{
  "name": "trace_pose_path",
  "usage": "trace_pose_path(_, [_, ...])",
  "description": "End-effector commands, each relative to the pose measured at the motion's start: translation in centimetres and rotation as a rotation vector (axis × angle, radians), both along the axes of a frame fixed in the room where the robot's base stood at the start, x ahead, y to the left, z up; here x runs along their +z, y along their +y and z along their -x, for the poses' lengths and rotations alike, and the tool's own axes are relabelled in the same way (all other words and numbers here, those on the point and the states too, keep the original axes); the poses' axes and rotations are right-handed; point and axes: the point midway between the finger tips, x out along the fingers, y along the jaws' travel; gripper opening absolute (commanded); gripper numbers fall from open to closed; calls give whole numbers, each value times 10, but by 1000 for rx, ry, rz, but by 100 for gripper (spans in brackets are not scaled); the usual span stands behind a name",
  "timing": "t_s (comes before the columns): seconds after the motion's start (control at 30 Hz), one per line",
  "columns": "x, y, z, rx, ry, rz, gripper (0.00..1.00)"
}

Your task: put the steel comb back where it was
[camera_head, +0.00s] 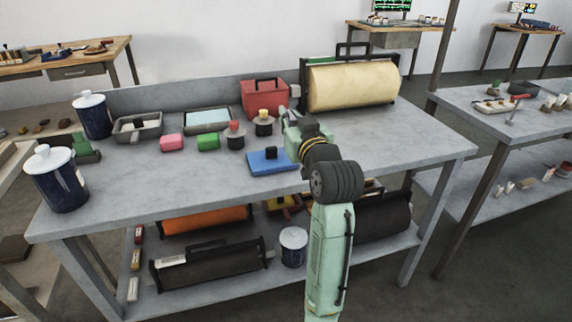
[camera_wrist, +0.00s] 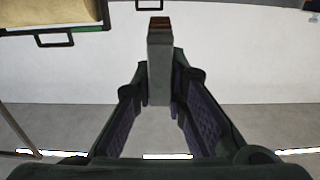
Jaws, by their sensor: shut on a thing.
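My gripper (camera_wrist: 161,88) is shut on a narrow grey bar with a brown end, which I take to be the steel comb (camera_wrist: 160,62). The bar sticks out beyond the fingertips in the wrist view. In the head view my gripper (camera_head: 291,122) is over the back half of the grey workbench (camera_head: 390,150), near the red box (camera_head: 264,100). A small pale piece (camera_head: 295,91) above it may be the comb's end. The fingers are largely hidden there by my wrist.
A cream roll in a stand (camera_head: 350,87) is at the back right. Left and below are a blue block (camera_head: 268,166), small tins (camera_head: 235,140), pink (camera_head: 172,143) and green (camera_head: 208,141) blocks, trays (camera_head: 150,132) and lidded pots (camera_head: 60,185). The bench's right end is clear.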

Motion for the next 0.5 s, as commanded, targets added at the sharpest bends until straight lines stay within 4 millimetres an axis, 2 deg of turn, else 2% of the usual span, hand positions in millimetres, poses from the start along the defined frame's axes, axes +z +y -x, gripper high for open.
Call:
trace_pose_path(0.2, [-39,0,0,-1,5,-3,0])
trace_pose_path(0.37, [-56,0,0,-1,2,0,0])
trace_pose_path(0.5, [-76,0,0,-1,5,-3,0])
